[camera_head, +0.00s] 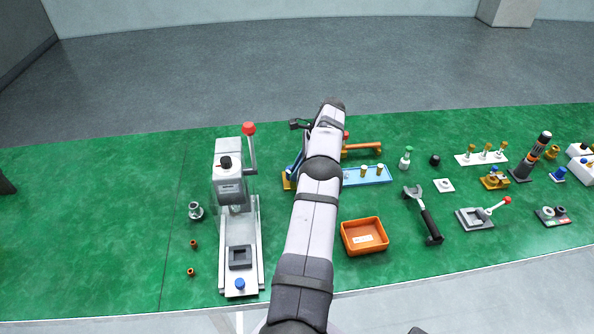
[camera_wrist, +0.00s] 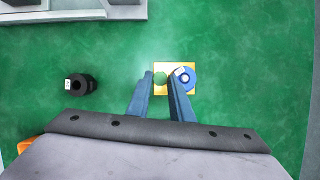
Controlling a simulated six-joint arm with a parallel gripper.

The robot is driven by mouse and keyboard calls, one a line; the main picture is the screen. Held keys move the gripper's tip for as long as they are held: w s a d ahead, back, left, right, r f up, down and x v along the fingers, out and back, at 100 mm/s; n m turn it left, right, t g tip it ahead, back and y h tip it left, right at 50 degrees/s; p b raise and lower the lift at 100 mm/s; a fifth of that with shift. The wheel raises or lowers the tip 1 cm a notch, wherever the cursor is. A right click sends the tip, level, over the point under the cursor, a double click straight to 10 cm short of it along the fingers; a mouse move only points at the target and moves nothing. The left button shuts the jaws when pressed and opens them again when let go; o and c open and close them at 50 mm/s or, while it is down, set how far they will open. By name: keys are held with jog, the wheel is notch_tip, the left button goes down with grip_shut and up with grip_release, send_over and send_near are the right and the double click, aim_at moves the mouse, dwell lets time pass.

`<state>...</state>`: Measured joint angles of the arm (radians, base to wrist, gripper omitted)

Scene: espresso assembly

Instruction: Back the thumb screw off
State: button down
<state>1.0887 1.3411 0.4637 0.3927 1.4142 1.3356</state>
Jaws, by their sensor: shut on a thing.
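The knob looks six-sided and sits over a square yellow base (camera_wrist: 173,92). A blue round part with a pale centre (camera_wrist: 187,78) is on the right of that base, partly behind the right finger. I cannot tell for sure which of the two is the thumb screw. In the head view a bit of yellow base (camera_head: 287,184) shows below my gripper's fingers, left of my arm; the knob is hidden there.
The press (camera_head: 229,185) stands left of my arm. A blue tray (camera_head: 352,178) and an orange bin (camera_head: 364,251) are to its right. A black cylinder (camera_wrist: 81,85) lies left of my fingers. Several tools and fixtures fill the right side; the mat's far left is mostly clear.

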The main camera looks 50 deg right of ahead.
dwell(0.6)
jog(key=c, duration=1.6)
grip_release()
jog(key=shift+o, duration=0.2)
notch_tip(320, 180, up, 10)
jog(key=p, duration=0.6)
jog(key=shift+p, duration=0.4)
